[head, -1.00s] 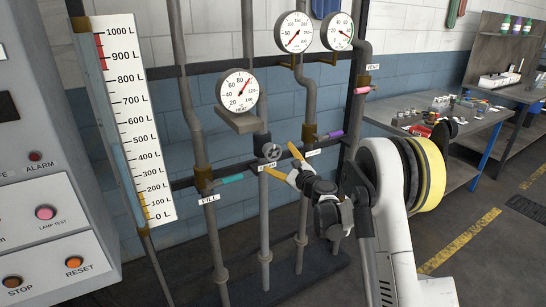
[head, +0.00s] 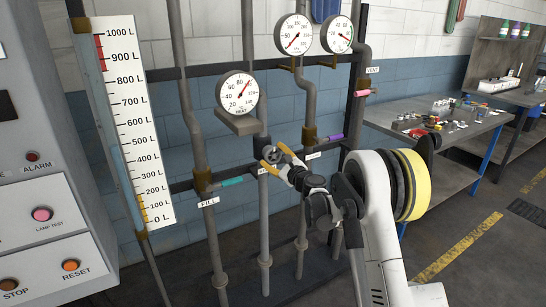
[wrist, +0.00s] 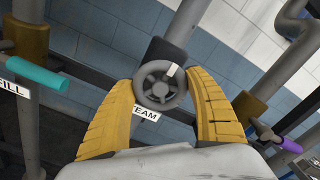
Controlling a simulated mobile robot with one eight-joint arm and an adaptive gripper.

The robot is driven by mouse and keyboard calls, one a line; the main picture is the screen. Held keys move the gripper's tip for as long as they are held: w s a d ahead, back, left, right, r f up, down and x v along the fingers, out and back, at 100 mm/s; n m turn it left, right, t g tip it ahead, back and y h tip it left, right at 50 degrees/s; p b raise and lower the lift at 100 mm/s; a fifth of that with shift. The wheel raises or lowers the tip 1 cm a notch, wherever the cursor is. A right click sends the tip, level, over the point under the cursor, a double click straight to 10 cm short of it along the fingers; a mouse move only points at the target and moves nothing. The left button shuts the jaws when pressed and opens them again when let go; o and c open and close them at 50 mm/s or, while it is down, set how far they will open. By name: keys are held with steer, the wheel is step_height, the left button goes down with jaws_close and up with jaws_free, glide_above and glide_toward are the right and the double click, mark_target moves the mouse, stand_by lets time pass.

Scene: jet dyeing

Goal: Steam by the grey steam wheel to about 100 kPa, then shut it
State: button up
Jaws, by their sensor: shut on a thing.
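The grey steam wheel (head: 271,155) is a small spoked handwheel on the middle pipe, below the heat gauge. In the wrist view the wheel (wrist: 160,86) has a white mark at its upper right rim, with the STEAM label (wrist: 144,114) just below. My gripper (head: 273,154) is shut on the wheel, its yellow fingers on either side of the rim; the wrist view shows the gripper (wrist: 163,82) too. The heat gauge (head: 237,92) has a red needle pointing up and right, near 80 to 100; I cannot read it exactly.
A teal handle (head: 232,181) at FILL is left of the wheel. A purple handle (head: 334,137) is to the right, and a pink one (head: 362,93) at VENT. A control cabinet (head: 40,200) stands at the left. A cluttered bench (head: 455,137) is at the right.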

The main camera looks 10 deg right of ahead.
steer(key=n, duration=0.4)
steer(key=shift+f+n, duration=0.1)
steer(key=shift+n, duration=0.2)
steer(key=n, duration=1)
steer(key=shift+f, duration=0.1)
steer(key=n, duration=0.4)
steer(key=shift+n, duration=0.3)
steer(key=o, duration=1.2)
